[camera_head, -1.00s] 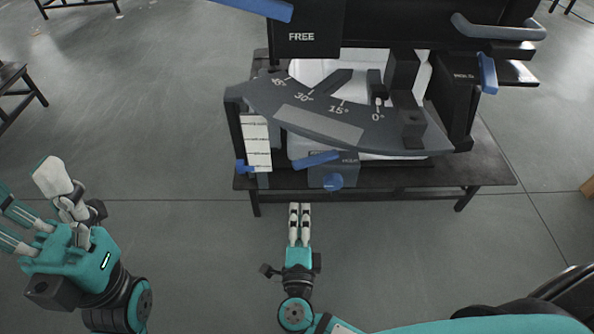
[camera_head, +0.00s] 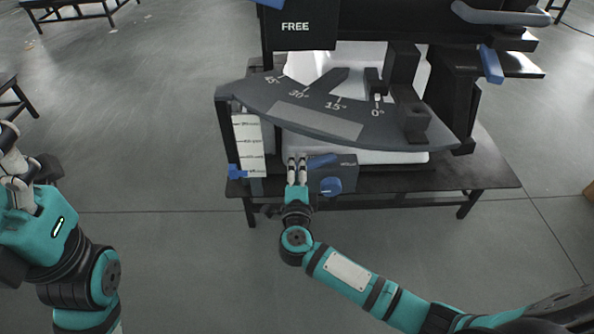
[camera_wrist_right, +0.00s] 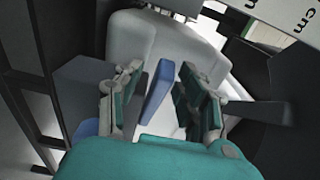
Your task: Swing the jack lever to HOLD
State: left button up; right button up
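The blue jack lever (camera_head: 322,160) is on top of a dark grey jack box (camera_head: 345,175) at the front edge of the bench. A blue knob (camera_head: 331,186) is on the box's front. My right gripper (camera_head: 297,158) is at the lever's left end. In the right wrist view the blue lever (camera_wrist_right: 158,88) stands between the two open fingers (camera_wrist_right: 160,95), with gaps on both sides. The HOLD marking is not readable now. My left gripper (camera_head: 14,155) is at the left edge, partly cut off, away from the bench; its finger opening is unclear.
A grey angle scale plate (camera_head: 350,120) overhangs the jack box. A white ruled gauge (camera_head: 249,145) with a blue pointer (camera_head: 236,171) stands left of my right gripper. A black block marked FREE (camera_head: 296,28) is above. The floor in front of the bench (camera_head: 400,182) is clear.

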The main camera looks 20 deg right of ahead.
jog(key=shift+c, duration=0.4)
grip_shut()
jog(key=shift+s, duration=0.1)
